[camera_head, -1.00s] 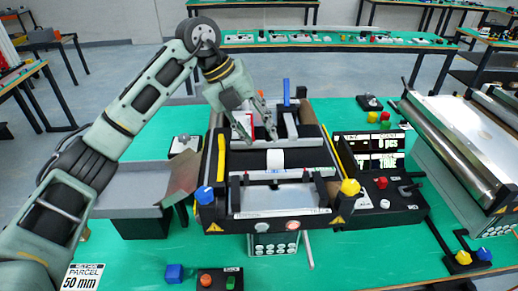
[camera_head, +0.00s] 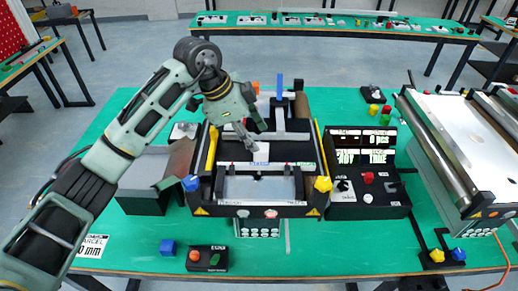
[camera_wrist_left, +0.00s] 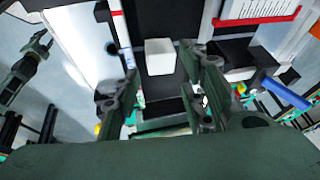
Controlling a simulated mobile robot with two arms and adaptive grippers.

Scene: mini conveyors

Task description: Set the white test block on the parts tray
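The white test block (camera_wrist_left: 160,57) sits on the dark bed of the mini conveyor, between the rails. In the head view the block (camera_head: 261,152) is partly hidden by my left gripper (camera_head: 250,143). In the left wrist view my left gripper (camera_wrist_left: 165,88) is open, its fingers apart on either side of the line to the block, with nothing held. I cannot tell whether the fingers touch it. A grey tray (camera_head: 145,172) stands left of the conveyor; I cannot tell whether it is the parts tray. A dark green gripper-like shape (camera_wrist_left: 34,50), possibly my right gripper, shows in the left wrist view.
A silver plate (camera_head: 258,190) lies at the conveyor's front. A control box (camera_head: 368,185) stands right of it, a larger roller conveyor (camera_head: 465,150) further right.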

